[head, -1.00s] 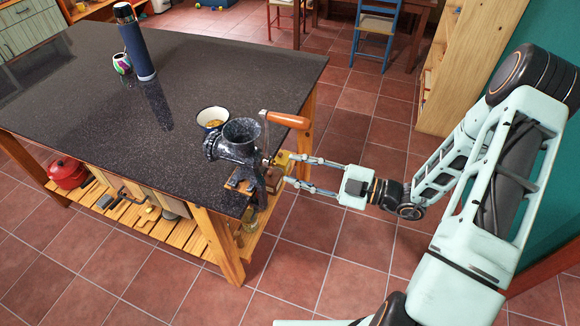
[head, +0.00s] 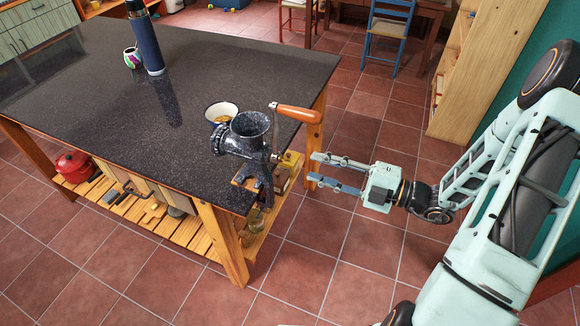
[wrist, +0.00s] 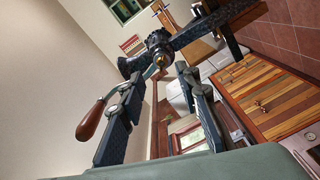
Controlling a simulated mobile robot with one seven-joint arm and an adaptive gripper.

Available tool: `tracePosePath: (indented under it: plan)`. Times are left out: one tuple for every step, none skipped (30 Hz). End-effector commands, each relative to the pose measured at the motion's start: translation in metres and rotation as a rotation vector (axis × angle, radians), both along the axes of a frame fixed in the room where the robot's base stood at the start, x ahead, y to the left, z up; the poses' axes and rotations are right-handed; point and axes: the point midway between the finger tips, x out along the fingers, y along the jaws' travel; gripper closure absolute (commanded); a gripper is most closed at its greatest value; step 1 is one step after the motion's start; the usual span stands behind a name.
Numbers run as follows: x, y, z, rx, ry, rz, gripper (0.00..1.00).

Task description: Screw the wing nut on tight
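The black speckled hand grinder (head: 247,128) is clamped to the near right corner of the dark table. Its metal crank, with a wooden handle (head: 298,113), is fitted on its right side; the handle also shows in the wrist view (wrist: 90,122). A small brass-coloured piece, apparently the wing nut (wrist: 159,61), sits at the crank's hub; how tight it is cannot be told. My gripper (head: 311,167) is to the right of the crank, fingers pointing at it, open and empty. In the wrist view the hub lies beyond and between the fingertips (wrist: 160,75).
A white bowl (head: 221,112) stands behind the grinder. A blue flask (head: 147,42) and a patterned cup (head: 131,58) stand at the table's far side. A lower slatted shelf (head: 187,232) holds several things. The tiled floor around my gripper is clear.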

Motion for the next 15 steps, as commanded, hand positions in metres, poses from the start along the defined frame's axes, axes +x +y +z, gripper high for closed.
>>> tracePosePath:
  plan:
    - [0.0013, -0.0007, -0.0087, -0.040, -0.106, 0.002, 0.70]
    - [0.0021, -0.0012, -0.0085, -0.065, -0.174, 0.002, 0.70]
    - [0.0029, -0.0017, -0.0084, -0.098, -0.265, 0.004, 0.70]
    - [0.0035, -0.0021, -0.0084, -0.123, -0.335, 0.005, 0.70]
    - [0.0040, -0.0023, -0.0084, -0.149, -0.402, 0.006, 0.70]
    - [0.0045, -0.0025, -0.0085, -0.182, -0.493, 0.008, 0.70]
    - [0.0049, -0.0027, -0.0085, -0.208, -0.562, 0.008, 0.70]
    - [0.0051, -0.0027, -0.0084, -0.232, -0.629, 0.009, 0.70]
    - [0.0055, -0.0029, -0.0082, -0.264, -0.720, 0.010, 0.70]
    - [0.0058, -0.0029, -0.0080, -0.289, -0.789, 0.012, 0.70]
    - [0.0061, -0.0029, -0.0079, -0.314, -0.857, 0.012, 0.70]
    - [0.0063, -0.0028, -0.0080, -0.348, -0.949, 0.013, 0.70]
    - [0.0064, -0.0029, -0.0079, -0.373, -1.018, 0.014, 0.70]
    - [0.0063, -0.0028, -0.0080, -0.398, -1.085, 0.016, 0.70]
    - [0.0062, -0.0025, -0.0079, -0.432, -1.177, 0.016, 0.70]
